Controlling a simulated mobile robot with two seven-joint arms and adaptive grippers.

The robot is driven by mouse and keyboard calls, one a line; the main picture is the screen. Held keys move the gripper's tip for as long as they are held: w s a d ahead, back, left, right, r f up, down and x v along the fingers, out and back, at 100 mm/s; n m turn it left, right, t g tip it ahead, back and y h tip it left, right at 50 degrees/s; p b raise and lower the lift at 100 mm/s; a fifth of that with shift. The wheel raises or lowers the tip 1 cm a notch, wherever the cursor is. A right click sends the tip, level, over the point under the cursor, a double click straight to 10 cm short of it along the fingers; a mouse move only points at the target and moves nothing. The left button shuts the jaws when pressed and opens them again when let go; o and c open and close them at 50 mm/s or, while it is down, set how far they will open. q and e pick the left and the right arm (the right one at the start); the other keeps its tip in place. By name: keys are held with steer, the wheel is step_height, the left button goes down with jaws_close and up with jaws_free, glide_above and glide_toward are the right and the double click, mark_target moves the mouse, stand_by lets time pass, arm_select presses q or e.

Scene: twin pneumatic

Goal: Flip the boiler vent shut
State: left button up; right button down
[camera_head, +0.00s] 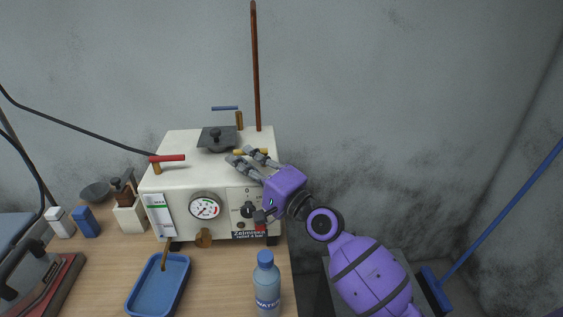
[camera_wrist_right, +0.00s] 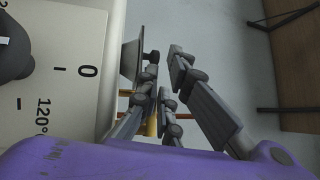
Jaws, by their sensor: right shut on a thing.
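The boiler (camera_head: 180,188) is a white box with a gauge and a black knob on its front. On its top, a red-handled valve (camera_head: 167,158) is at the left and a blue-handled valve (camera_head: 225,108) at the back. My right gripper (camera_head: 246,156) is at the right of the boiler's top, its fingers closed around a small yellow lever (camera_head: 239,153). In the right wrist view, a yellow piece (camera_wrist_right: 151,126) shows between the fingers (camera_wrist_right: 165,72). The fingers hide most of the lever and its base. My left gripper is not in view.
A dark lid with a knob (camera_head: 217,139) sits on the boiler beside my right fingers. A copper pipe (camera_head: 256,70) rises behind. A water bottle (camera_head: 266,284) and blue tray (camera_head: 159,286) stand in front. A blue-handled tool (camera_head: 500,213) leans at the right.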

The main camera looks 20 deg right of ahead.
steer(key=shift+f, duration=0.4)
steer(key=shift+s+d+f, duration=0.15)
steer(key=shift+s, duration=0.05)
steer(key=r+v, duration=0.1)
steer(key=v, duration=1)
steer(key=shift+s, duration=0.25)
steer(key=shift+d+f, duration=0.1)
